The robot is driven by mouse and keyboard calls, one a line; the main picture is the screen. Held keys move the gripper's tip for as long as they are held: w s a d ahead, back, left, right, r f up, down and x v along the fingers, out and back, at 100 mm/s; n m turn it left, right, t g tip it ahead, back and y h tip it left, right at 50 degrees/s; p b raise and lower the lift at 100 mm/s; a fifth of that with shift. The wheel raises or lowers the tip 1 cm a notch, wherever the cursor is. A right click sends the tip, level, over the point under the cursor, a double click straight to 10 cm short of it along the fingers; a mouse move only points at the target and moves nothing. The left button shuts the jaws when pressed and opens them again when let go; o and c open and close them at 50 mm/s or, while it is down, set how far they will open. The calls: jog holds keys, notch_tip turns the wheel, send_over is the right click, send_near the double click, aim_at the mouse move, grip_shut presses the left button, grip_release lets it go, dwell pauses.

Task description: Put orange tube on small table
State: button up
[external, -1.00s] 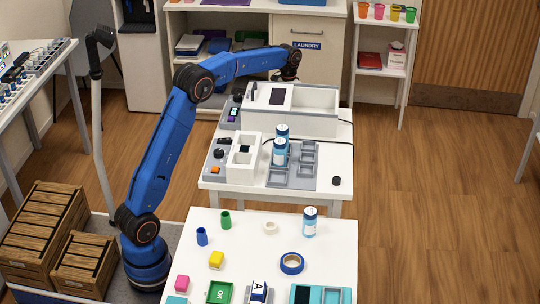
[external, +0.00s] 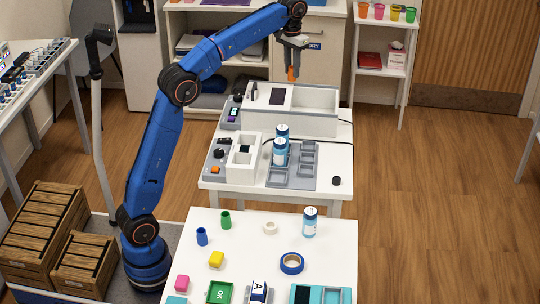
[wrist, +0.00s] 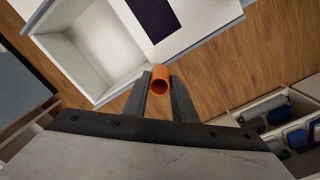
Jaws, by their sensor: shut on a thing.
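My gripper (external: 292,66) is shut on the orange tube (external: 291,74) and holds it up in the air above the far table, near the back edge of the white box. In the wrist view, the open end of the orange tube (wrist: 160,79) shows between the two fingers of my gripper (wrist: 160,92). Two white tables stand in the external view: a far table (external: 327,181) with equipment on it and a near table (external: 338,240) in front. I cannot tell which of them is the small table.
A white open box (external: 315,110) stands on the far table, with blue-and-white cans (external: 280,153) and a grey tray (external: 293,180) before it. The near table holds small coloured blocks, a blue tape roll (external: 291,263) and another can (external: 309,222). A cabinet (external: 320,62) stands behind.

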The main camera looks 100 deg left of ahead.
jog(key=w+d+f+m, duration=0.1)
jog(key=w+d+m, duration=0.25)
jog(key=d, duration=1.05)
jog(key=w+d+f+m, duration=0.15)
jog(key=d+m, duration=0.35)
jog(key=d, duration=0.9)
jog(key=w+d+f+m, duration=0.1)
jog(key=w+d+m, duration=0.3)
jog(key=d, duration=1)
jog(key=shift+s+a+f, duration=0.1)
jog(key=shift+f, duration=1.5)
jog(key=shift+s+a+f, duration=0.1)
jog(key=shift+f, duration=1.5)
jog(key=shift+f, duration=0.25)
jog(key=o, duration=1.1)
